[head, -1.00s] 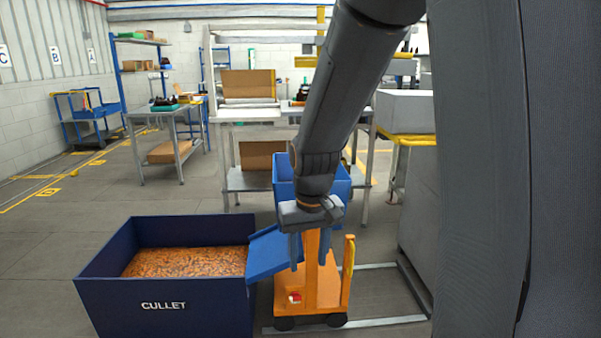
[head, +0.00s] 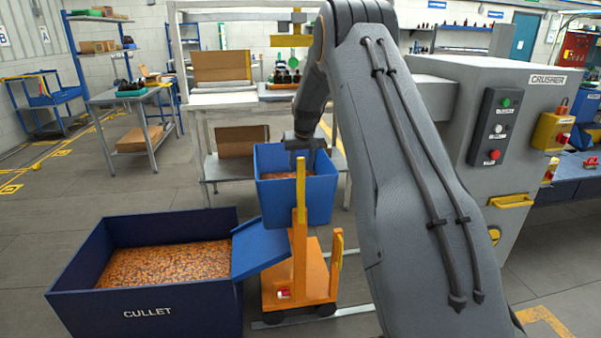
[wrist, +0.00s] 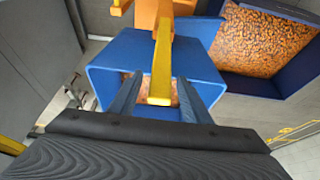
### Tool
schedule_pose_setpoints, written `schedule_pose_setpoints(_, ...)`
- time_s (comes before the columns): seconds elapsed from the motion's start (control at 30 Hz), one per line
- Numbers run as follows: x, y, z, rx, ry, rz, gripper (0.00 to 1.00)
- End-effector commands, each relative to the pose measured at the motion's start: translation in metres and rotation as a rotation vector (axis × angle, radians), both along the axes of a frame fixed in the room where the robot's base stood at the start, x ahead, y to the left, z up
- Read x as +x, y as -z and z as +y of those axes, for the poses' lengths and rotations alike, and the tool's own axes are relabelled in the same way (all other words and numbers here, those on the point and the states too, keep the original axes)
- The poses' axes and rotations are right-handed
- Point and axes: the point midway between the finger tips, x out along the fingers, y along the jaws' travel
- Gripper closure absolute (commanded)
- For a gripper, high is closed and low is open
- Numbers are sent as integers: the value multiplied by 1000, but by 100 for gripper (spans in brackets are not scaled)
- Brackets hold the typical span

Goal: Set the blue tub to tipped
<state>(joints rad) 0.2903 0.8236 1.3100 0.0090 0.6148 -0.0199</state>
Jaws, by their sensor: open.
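The blue tub (head: 325,200) sits on an orange wheeled tipper (head: 312,270), its rim looking about level, with amber pieces inside. A yellow-tipped lever (head: 300,185) stands upright before the tub. A blue chute (head: 260,248) slopes left from the tipper to the dark blue cullet bin (head: 190,312). My gripper (head: 303,165) is over the tub, behind the lever in the head view. In the wrist view, my open gripper (wrist: 160,98) has its fingers either side of the yellow lever tip (wrist: 160,75), with the tub (wrist: 110,60) beyond. I cannot tell whether they touch it.
A second yellow handle (head: 337,250) stands at the tipper's right. The grey crusher (head: 530,110) with its button panel (head: 494,127) is to the right. A workbench (head: 225,102) stands behind the tub.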

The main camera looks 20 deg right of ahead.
Motion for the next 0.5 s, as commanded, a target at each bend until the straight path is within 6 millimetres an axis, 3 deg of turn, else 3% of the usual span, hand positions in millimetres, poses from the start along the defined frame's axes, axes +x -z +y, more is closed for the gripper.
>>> schedule_pose_setpoints(0.27, 13, 34, -4, 1, 1, 2, 56)
schedule_pose_setpoints(0.5, 17, 45, -8, 0, 3, 1, 56)
